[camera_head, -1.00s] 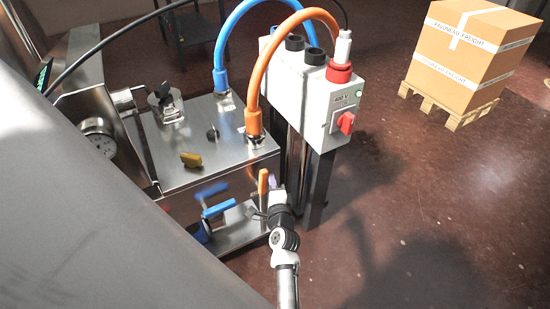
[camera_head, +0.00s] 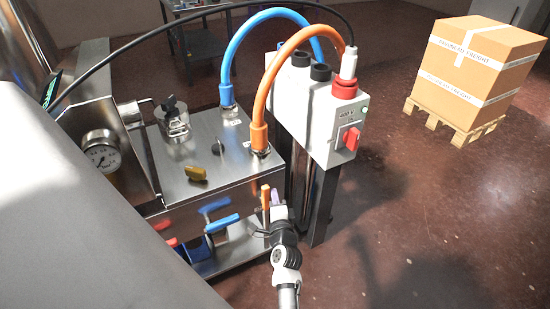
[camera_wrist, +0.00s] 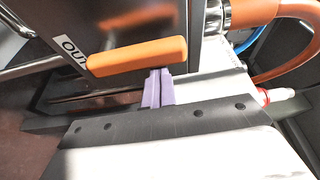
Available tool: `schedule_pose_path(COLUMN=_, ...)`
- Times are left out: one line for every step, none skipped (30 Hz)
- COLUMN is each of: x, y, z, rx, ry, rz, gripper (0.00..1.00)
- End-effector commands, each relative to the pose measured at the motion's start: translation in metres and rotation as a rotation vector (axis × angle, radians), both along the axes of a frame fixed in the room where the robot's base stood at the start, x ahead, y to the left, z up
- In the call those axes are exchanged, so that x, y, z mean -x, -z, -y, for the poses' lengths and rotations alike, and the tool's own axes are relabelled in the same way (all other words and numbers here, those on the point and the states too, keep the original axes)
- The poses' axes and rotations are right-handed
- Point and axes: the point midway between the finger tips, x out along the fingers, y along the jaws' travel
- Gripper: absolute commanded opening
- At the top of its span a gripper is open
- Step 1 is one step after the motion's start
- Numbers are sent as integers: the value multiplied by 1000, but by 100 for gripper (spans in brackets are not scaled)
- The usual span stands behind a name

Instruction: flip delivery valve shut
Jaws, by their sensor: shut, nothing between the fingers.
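An orange lever handle (camera_head: 265,194) stands at the right front of the steel machine; in the head view it looks upright. In the wrist view the orange handle (camera_wrist: 138,56) lies across the picture, next to a plate lettered "OUT" (camera_wrist: 68,46), partly covered. My gripper (camera_head: 275,199) is beside the handle, on its right in the head view. Its purple fingertips (camera_wrist: 158,88) are together and empty, right by the handle's lower edge in the wrist view. I cannot tell whether they touch it. The handle's pivot is hidden.
Blue handles (camera_head: 222,223) and a red one (camera_head: 164,225) sit left of my gripper. A grey control box (camera_head: 318,116) with blue and orange hoses stands close behind. Open floor lies right, before a palletised carton (camera_head: 478,68).

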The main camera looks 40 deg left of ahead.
Motion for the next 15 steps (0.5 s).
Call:
schedule_pose_path(x=0, y=-15, z=-1, rx=-5, ry=-1, rz=3, gripper=0)
schedule_pose_path(x=0, y=-21, z=-1, rx=-5, ry=-1, rz=5, gripper=0)
schedule_pose_path(x=0, y=-30, z=-1, rx=-6, ry=0, rz=5, gripper=0)
schedule_pose_path(x=0, y=-37, z=-1, rx=-5, ry=0, rz=6, gripper=0)
schedule_pose_path(x=0, y=-45, z=-1, rx=-7, ry=-1, rz=6, gripper=0)
schedule_pose_path(x=0, y=-56, z=0, rx=-6, ry=0, rz=7, gripper=0)
schedule_pose_path(x=-1, y=-63, z=0, rx=-5, ry=1, rz=7, gripper=0)
schedule_pose_path(x=0, y=-70, z=0, rx=-7, ry=0, rz=7, gripper=0)
schedule_pose_path(x=0, y=-79, z=0, rx=-7, ry=0, rz=6, gripper=0)
schedule_pose_path(x=-1, y=-87, z=0, rx=-6, ry=1, rz=7, gripper=0)
schedule_pose_path(x=-1, y=-95, z=0, rx=-5, ry=2, rz=8, gripper=0)
schedule_pose_path(x=0, y=-103, z=0, rx=-5, ry=0, rz=6, gripper=0)
schedule_pose_path(x=0, y=-110, z=0, rx=-7, ry=1, rz=6, gripper=0)
schedule_pose_path(x=-1, y=-118, z=0, rx=-5, ry=2, rz=8, gripper=0)
schedule_pose_path(x=-1, y=-126, z=0, rx=-5, ry=1, rz=7, gripper=0)
